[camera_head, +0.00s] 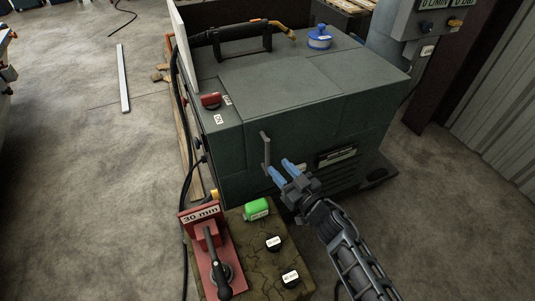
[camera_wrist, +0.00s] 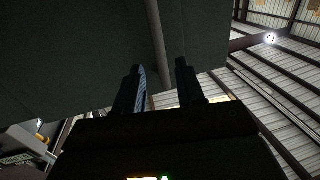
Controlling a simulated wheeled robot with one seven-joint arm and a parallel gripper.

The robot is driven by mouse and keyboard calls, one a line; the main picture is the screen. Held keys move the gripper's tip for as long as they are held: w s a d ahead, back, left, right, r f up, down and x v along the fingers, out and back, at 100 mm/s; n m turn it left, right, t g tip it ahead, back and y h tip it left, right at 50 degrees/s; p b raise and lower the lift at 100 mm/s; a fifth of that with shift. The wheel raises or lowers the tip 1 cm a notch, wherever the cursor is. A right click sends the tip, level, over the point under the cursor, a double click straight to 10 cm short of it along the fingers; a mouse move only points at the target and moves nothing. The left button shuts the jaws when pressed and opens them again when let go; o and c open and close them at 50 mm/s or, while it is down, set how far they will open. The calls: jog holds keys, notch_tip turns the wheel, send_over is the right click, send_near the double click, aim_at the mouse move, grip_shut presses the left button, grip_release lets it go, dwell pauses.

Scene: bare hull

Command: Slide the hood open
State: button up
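The hood is taken to be the dark green-grey casing (camera_head: 290,85) of the machine, and its panels look closed up. A grey upright handle bar (camera_head: 265,150) stands on its front face. My gripper (camera_head: 279,167) has blue fingers and is open and empty, with its tips close to the handle's lower end. In the wrist view the bar (camera_wrist: 155,35) runs down between the two dark fingers (camera_wrist: 161,78). I cannot tell whether the fingers touch it or how deep it lies between them.
A bench (camera_head: 262,270) in front carries a red lever block marked 30 mm (camera_head: 207,262), a green block (camera_head: 256,209) and two black knobs.

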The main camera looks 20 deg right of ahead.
aim_at(269, 157)
jog(key=w, duration=0.3)
jog(key=w+a+b, duration=0.1)
jog(key=w, duration=0.3)
jog(key=shift+a+b, duration=0.2)
jog(key=shift+b, duration=0.1)
jog(key=shift+c, duration=0.5)
grip_shut()
